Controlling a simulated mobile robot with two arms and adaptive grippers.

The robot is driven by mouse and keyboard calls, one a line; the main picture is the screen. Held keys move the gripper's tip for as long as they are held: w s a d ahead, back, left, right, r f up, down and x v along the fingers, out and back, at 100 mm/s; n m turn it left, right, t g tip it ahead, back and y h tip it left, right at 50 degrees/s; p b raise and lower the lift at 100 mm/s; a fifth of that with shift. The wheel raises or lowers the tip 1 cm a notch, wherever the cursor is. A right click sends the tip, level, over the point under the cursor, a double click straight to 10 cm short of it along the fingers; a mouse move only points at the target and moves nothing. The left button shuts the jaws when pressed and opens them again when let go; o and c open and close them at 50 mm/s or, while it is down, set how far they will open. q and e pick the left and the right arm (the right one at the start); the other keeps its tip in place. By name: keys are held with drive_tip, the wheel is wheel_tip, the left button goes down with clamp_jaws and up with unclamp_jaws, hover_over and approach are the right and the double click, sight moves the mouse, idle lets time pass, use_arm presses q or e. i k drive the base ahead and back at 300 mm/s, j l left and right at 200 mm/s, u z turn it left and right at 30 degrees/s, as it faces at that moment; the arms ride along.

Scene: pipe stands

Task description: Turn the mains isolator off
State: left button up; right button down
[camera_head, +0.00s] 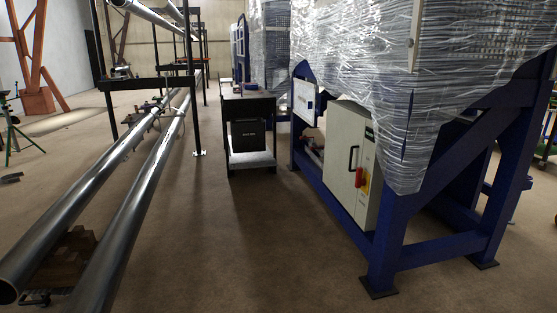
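A cream electrical cabinet (343,157) is set low in a blue steel frame, right of centre. On its side, a red and yellow switch (361,179) sticks out; it looks like the mains isolator, but its position is too small to read. A black handle (352,158) is on the front face of the cabinet. Neither of my grippers shows in the head view.
Clear plastic wrap (400,90) hangs over the blue frame (395,235) beside the cabinet. A black trolley (249,110) stands at the centre back. Long steel pipes (75,205) run along the left. The brown floor (255,235) between is clear.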

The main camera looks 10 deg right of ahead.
sight(360, 182)
drive_tip(key=i+u, duration=0.1)
drive_tip(key=i, duration=1.95)
drive_tip(key=i+j+z, duration=0.1)
drive_tip(key=i+z, duration=0.25)
drive_tip(key=i+j+z, duration=0.45)
drive_tip(key=i+z, duration=0.2)
drive_tip(key=i+j+z, duration=0.1)
drive_tip(key=j+z, duration=0.3)
drive_tip(key=i+j+z, duration=0.1)
drive_tip(key=j+z, duration=0.35)
drive_tip(key=l, duration=0.1)
